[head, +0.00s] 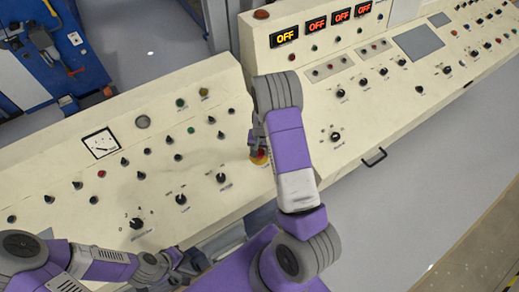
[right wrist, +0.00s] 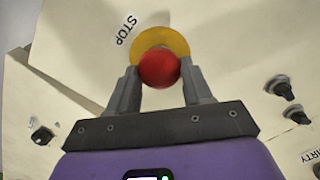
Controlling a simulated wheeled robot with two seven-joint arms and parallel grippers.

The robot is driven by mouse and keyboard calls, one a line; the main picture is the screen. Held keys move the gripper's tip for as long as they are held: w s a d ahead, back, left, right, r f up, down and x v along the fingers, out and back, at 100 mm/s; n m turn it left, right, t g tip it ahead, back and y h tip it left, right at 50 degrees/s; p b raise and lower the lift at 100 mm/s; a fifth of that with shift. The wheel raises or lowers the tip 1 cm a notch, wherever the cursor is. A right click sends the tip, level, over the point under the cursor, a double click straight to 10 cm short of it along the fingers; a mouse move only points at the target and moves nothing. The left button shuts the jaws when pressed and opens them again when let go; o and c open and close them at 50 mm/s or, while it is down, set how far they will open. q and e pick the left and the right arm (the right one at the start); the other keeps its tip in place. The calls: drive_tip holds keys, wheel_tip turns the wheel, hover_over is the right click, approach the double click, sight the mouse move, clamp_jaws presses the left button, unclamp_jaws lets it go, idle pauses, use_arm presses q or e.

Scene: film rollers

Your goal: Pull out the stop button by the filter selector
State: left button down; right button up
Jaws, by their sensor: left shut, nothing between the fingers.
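The stop button is a red round knob on a yellow ring. In the head view the stop button (head: 258,158) sits near the console's front edge, partly hidden by my right gripper (head: 257,137). In the right wrist view the red knob (right wrist: 159,69) lies between the two fingertips of my right gripper (right wrist: 160,88), which appear to touch it on both sides. A STOP label (right wrist: 126,29) is beside the ring. My left gripper (head: 180,262) is shut and empty, low in front of the console. I cannot read which knob is the filter selector.
The cream console (head: 60,150) carries several black knobs, including a large dial (head: 137,223). A black handle (head: 374,157) sticks out from the front edge. Grey floor lies to the right.

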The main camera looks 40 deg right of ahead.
sight(261, 152)
clamp_jaws()
drive_tip(key=shift+r, duration=0.8)
drive_tip(key=shift+o, duration=2.2)
unclamp_jaws()
drive_tip(key=o, duration=0.3)
drive_tip(key=shift+s+a, duration=0.1)
drive_tip(key=shift+s, duration=0.05)
drive_tip(key=r, duration=0.7)
drive_tip(key=shift+s+d+r, duration=0.1)
drive_tip(key=shift+d+r, duration=0.1)
drive_tip(key=shift+r, duration=0.05)
drive_tip(key=shift+s, duration=0.1)
